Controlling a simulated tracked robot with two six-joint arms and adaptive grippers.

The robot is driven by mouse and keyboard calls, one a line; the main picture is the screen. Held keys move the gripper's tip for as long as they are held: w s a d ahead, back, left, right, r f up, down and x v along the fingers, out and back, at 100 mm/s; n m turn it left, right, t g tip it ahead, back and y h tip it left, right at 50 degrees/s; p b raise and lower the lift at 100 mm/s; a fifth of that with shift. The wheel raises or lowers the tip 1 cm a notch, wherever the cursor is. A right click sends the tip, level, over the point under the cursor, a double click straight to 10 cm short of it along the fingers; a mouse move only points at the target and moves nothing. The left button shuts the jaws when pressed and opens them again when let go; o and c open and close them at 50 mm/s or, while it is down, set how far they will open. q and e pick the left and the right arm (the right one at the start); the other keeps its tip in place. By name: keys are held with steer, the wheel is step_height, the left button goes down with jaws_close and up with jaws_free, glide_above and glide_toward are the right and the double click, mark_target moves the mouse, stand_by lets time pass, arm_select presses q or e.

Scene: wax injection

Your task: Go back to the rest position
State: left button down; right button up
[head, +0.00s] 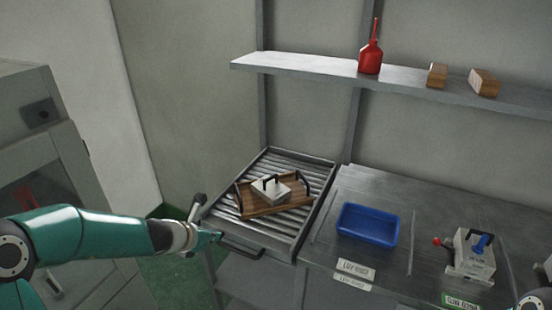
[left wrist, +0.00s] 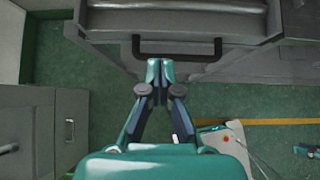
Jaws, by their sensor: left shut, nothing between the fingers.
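My left gripper (head: 212,237) is in front of the roller tray, near its black front handle (head: 241,247). In the left wrist view the left gripper (left wrist: 160,70) has its fingertips together with nothing between them. It points toward the black handle (left wrist: 177,57); I cannot tell whether they touch. The roller tray (head: 326,184) carries a wooden board (head: 249,208) with black handles and a grey metal block (head: 268,193) on it. My right gripper is not in view.
A blue bin (head: 368,226) and a grey clamp device (head: 472,260) stand on the metal bench (head: 432,207) to the right. A shelf (head: 310,65) above holds a red oil can (head: 371,57) and two wooden blocks. A grey cabinet (head: 40,115) stands at the left.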

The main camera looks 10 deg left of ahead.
arm_select(q)
steer(key=s+d+f+m+g+h, duration=0.1)
steer(key=s+d+f+m+g, duration=0.3)
steer(key=s+f, duration=0.4)
steer(key=s+d+f+m+g, duration=0.2)
steer(key=s+d+f+m, duration=0.3)
steer(key=f, duration=0.5)
steer(key=s+d+f+m+g, duration=0.1)
steer(key=s+d+f+m, duration=0.2)
steer(key=s+m, duration=0.4)
steer(key=s+d+f+m+g+h, duration=0.1)
steer(key=s+d+f+m, duration=0.2)
steer(key=s+m, duration=0.4)
steer(key=shift+s+d+f+m, duration=0.35)
steer(key=shift+d+m, duration=0.3)
steer(key=shift+m, duration=3.35)
